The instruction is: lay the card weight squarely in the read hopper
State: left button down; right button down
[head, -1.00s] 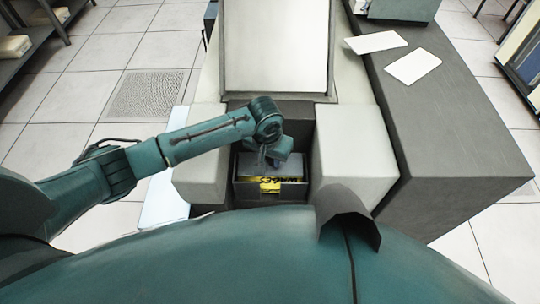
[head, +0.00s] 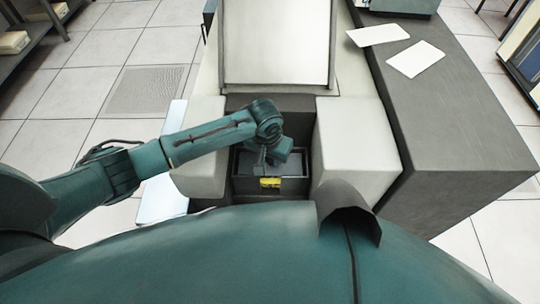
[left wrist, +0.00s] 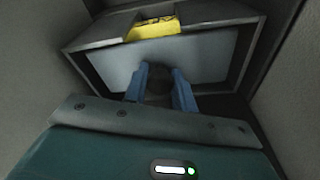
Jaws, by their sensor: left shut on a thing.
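The read hopper (head: 296,187) is a dark open box set between two pale blocks, with a yellow label on its front wall; it also shows in the left wrist view (left wrist: 88,42). The card weight (left wrist: 115,68) is a flat grey plate with a dark knob, lying inside the hopper walls. Its edges look roughly parallel to the walls; its underside and near edge are hidden. My left gripper (head: 268,165) reaches down into the hopper. Its blue fingers (left wrist: 160,92) are shut on the weight's knob. My right gripper is not in view.
Pale blocks stand close on the left (head: 200,150) and right (head: 350,150) of the hopper. A sloped pale panel (head: 277,45) rises behind it. Two white cards (head: 415,60) lie on the dark grey counter (head: 450,130) at the right.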

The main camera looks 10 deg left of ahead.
pick_arm(q)
jog(key=c, duration=1.1)
grip_release()
jog(key=shift+o, duration=0.2)
notch_tip(320, 180, up, 13)
jog(key=s, duration=0.2)
jog(key=shift+a+p, duration=0.2)
jog(key=shift+p, duration=0.2)
jog(key=shift+s, duration=0.1)
